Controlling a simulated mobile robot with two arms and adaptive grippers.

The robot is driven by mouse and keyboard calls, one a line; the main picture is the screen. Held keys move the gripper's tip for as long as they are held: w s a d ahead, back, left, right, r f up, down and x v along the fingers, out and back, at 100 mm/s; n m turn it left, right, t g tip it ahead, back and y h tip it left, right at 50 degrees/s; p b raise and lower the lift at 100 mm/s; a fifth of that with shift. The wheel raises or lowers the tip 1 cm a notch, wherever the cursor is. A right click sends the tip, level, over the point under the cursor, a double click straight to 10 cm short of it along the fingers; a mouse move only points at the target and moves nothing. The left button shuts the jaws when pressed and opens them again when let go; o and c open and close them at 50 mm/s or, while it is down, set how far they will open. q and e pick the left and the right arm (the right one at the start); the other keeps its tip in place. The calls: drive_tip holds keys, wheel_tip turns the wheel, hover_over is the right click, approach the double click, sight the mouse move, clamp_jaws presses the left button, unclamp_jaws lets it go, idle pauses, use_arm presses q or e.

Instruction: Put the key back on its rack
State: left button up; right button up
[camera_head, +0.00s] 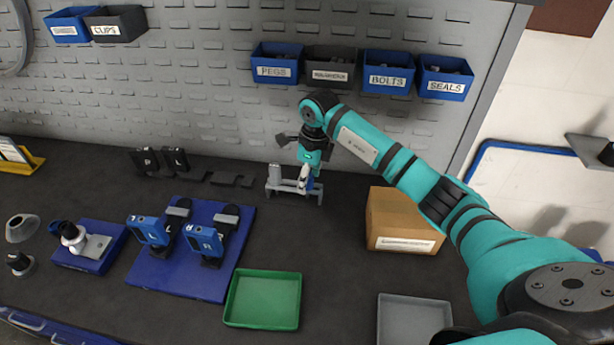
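A small grey rack (281,187) stands on the dark bench near the back wall, with a grey upright cylinder at its left end. My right arm reaches in from the right, and its gripper (306,182) points down at the right part of this rack. The gripper and arm hide part of the rack. My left gripper is not in view.
A cardboard box (386,240) stands right of the rack, under my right arm. A green tray (233,307) and a grey tray (384,320) lie in front. A blue board (158,279) with blue-and-black devices is at left. Labelled bins hang on the wall.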

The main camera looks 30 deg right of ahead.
drive_tip(key=shift+r, duration=0.2)
drive_tip(key=shift+r+p, duration=0.5)
drive_tip(key=shift+p, duration=0.1)
wheel_tip(320, 180, up, 11)
drive_tip(key=s+b, duration=0.1)
drive_tip(key=b, duration=0.2)
drive_tip(key=shift+d+r+b, duration=0.2)
drive_tip(key=shift+d+b, duration=0.2)
drive_tip(key=shift+d, duration=0.05)
